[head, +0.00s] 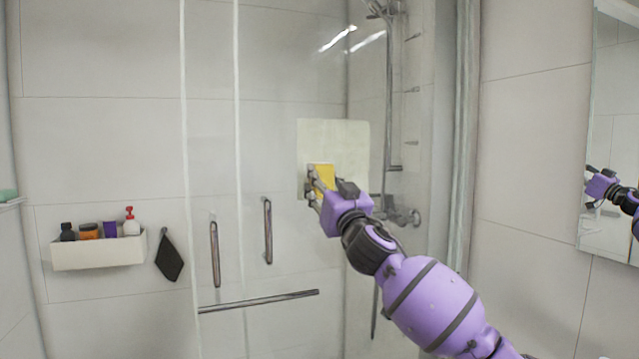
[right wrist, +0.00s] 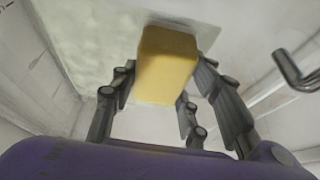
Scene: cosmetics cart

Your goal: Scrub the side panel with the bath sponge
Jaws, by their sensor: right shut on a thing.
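The bath sponge (head: 324,178) is a yellow block held at the end of my right arm. My right gripper (head: 316,187) is shut on it, and in the right wrist view the sponge (right wrist: 167,66) sits between the dark fingers (right wrist: 160,98). The side panel (head: 334,145) is a pale, off-white square sheet on the shower glass. The sponge is in front of its lower part; whether it touches the panel I cannot tell. In the right wrist view the panel (right wrist: 95,45) shows cloudy, whitish marks behind the sponge. My left gripper is not in view.
A white wall shelf (head: 98,252) with several bottles and jars hangs at the left, with a dark cloth (head: 169,257) beside it. Vertical door handles (head: 268,231) and a horizontal bar (head: 258,301) are left of my arm. Shower fittings (head: 402,216) are close on the right. A mirror (head: 612,130) is at the far right.

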